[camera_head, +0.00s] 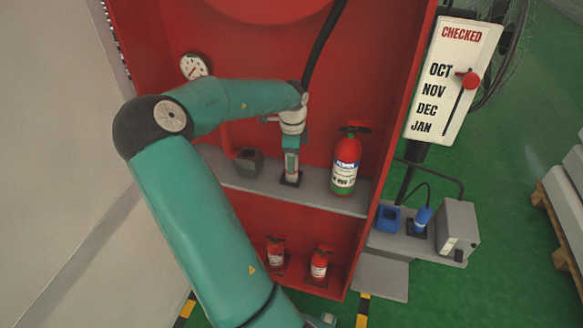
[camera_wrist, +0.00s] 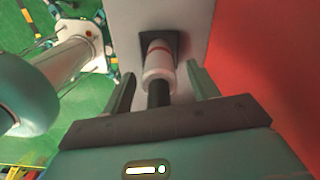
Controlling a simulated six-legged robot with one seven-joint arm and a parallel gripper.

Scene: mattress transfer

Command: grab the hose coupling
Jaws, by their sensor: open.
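The hose coupling (camera_head: 291,166) is a pale cylinder with a red band, standing upright on a dark square base on the grey shelf of the red cabinet. In the wrist view the coupling (camera_wrist: 158,66) shows with a black section on its near side. My gripper (camera_head: 292,143) points down at the coupling from above. In the wrist view my gripper (camera_wrist: 161,82) is open, one finger on each side of the coupling, with visible gaps. The coupling's upper end is partly hidden by my gripper in the head view.
A red extinguisher (camera_head: 346,165) stands right of the coupling on the shelf (camera_head: 317,197); a dark block (camera_head: 249,162) sits to the left. A black hose (camera_head: 323,45) hangs above. Two small extinguishers stand on the lower level. The cabinet's right wall (camera_head: 392,130) is close.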

